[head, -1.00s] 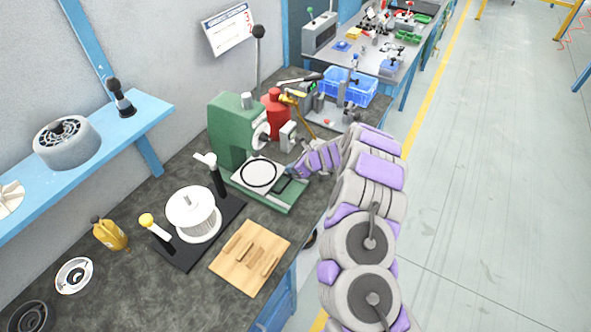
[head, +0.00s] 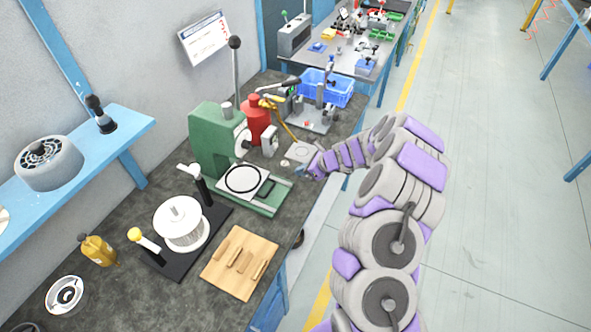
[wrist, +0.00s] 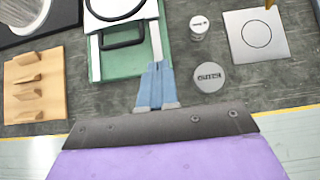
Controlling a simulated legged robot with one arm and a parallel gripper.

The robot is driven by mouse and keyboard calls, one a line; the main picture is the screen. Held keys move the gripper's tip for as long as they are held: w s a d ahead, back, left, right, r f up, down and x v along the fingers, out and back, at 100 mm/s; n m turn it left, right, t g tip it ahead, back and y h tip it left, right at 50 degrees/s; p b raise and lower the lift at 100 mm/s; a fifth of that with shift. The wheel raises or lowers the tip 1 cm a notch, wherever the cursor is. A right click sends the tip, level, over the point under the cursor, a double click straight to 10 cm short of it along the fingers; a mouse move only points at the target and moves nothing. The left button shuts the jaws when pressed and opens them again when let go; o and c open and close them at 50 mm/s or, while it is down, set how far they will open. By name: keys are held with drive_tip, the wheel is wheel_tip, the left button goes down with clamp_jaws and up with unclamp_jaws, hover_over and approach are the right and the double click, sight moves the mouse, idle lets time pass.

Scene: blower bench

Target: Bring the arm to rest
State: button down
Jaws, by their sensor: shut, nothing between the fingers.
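My gripper (head: 310,172) is at the front edge of the dark bench (head: 150,290), just right of the green press (head: 215,145). In the wrist view my gripper (wrist: 156,68) shows as blue fingers close together, shut and with nothing between them. Its tips overlap the view of the press's green base (wrist: 122,64), near the sliding plate with a black handle. I cannot tell whether they touch it. My purple and grey arm reaches in from the lower right.
A round grey disc (wrist: 209,78), a small cylinder (wrist: 199,27) and a square plate (wrist: 256,35) lie right of the fingers. The aisle floor (head: 490,200) is clear.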

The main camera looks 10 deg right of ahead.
drive_tip(key=shift+s+r, duration=0.15)
drive_tip(key=shift+r, duration=0.05)
drive_tip(key=s+a+r+n+g, duration=0.2)
drive_tip(key=s+a+r+n, duration=0.5)
drive_tip(key=s+r, duration=0.25)
drive_tip(key=s+a+r+n+g, duration=0.3)
drive_tip(key=s+a+r+n, duration=0.3)
drive_tip(key=s+r+n, duration=0.4)
drive_tip(key=s+d+r+n+h, duration=0.1)
drive_tip(key=s+d, duration=0.3)
drive_tip(key=s, duration=0.5)
drive_tip(key=s+d+r+n+g+h, duration=0.1)
drive_tip(key=s+d+r+n+h, duration=0.1)
drive_tip(key=s, duration=0.8)
drive_tip(key=s+d+r+n+g+h, duration=0.1)
drive_tip(key=s+d+n+h, duration=0.3)
drive_tip(key=s, duration=0.5)
drive_tip(key=d+r+n, duration=0.1)
drive_tip(key=d, duration=0.1)
drive_tip(key=shift+s+d, duration=0.2)
drive_tip(key=shift+d, duration=0.2)
